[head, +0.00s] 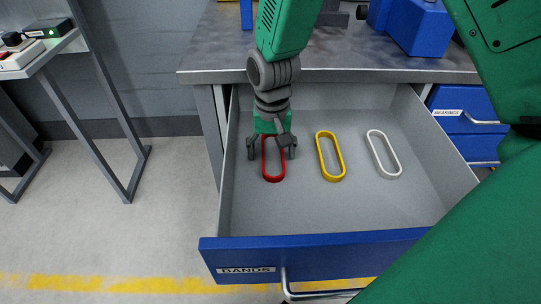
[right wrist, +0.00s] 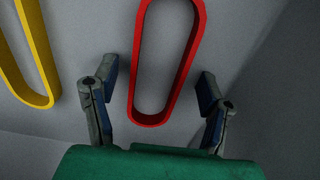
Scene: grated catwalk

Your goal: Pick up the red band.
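The red band (head: 273,172) is a long oval loop lying in the open drawer (head: 320,246), at the left of the bands there. It also shows in the right wrist view (right wrist: 188,70). My right gripper (head: 271,154) is over the red band, with one finger on each side of it. In the right wrist view the fingers (right wrist: 158,90) are spread apart, and gaps show between them and the band. The far end of the band is partly hidden behind the gripper in the head view. My left gripper is not in view.
A yellow band (head: 322,152) and a white band (head: 374,147) lie to the right in the drawer. The drawer's walls surround them. A grey worktop (head: 215,60) with blue items is behind. A shelf (head: 45,57) stands at the left.

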